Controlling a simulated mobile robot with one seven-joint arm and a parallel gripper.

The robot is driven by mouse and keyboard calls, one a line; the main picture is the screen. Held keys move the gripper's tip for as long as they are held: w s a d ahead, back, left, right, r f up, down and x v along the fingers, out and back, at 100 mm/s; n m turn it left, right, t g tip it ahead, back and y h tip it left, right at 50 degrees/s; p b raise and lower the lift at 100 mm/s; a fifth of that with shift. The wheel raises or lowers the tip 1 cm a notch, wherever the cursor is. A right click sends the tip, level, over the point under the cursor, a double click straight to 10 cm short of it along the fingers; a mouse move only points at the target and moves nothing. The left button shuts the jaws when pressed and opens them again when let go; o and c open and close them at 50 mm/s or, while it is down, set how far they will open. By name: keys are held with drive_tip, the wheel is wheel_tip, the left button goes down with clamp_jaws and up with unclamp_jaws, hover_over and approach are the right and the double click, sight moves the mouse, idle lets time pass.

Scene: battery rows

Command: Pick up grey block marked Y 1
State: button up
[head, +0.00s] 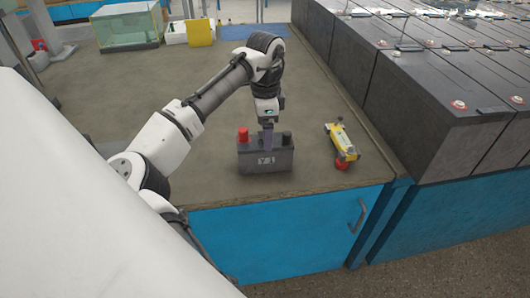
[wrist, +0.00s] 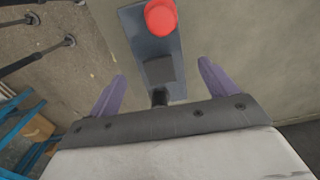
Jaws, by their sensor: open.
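The grey block (head: 265,159) stands upright near the front edge of the table, with a red cap (head: 243,135) at its left end and a dark post at its right. White marking shows on its front, too small to read surely. My gripper (head: 267,138) points down at the middle of the block's top. In the wrist view, the block (wrist: 157,48) lies in line between the two spread purple fingers of my gripper (wrist: 162,72), with space at both sides. My gripper is open and holds nothing. I cannot tell how far the fingertips reach down beside it.
A yellow tool (head: 341,142) with a red end lies right of the block. Large dark battery cases (head: 430,100) stand in rows further right. A glass tank (head: 126,25) and a yellow item (head: 201,33) are at the back. The table (head: 120,90) left of the block is clear.

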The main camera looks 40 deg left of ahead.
sight(252, 157)
drive_tip(key=shift+f+p, duration=0.3)
drive_tip(key=shift+f, duration=2.45)
drive_tip(key=shift+c, duration=0.4)
clamp_jaws()
drive_tip(key=shift+r, duration=0.1)
